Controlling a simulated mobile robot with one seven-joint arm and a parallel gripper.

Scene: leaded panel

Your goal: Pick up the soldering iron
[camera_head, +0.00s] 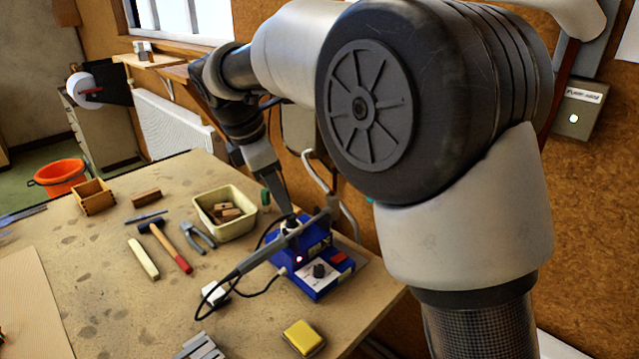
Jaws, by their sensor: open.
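The soldering iron (262,253) is a long dark grey tool lying slanted across the blue soldering station (322,282), its lower left end sticking out past the station. A black cable loops from that end down to the table. The station has a lit red lamp and a dark knob on a pale front panel. My gripper (287,208) reaches down from behind, its fingertips close to the upper part of the iron near the station's top. It is open; whether the fingers straddle or touch the iron cannot be told from here.
A cream bin (225,212) with wooden blocks stands left of the station. Pliers (197,237), a hammer (165,246) and a wooden stick (143,259) lie farther left. A yellow sponge (303,338) lies in front. A bent metal rod rises behind the station.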

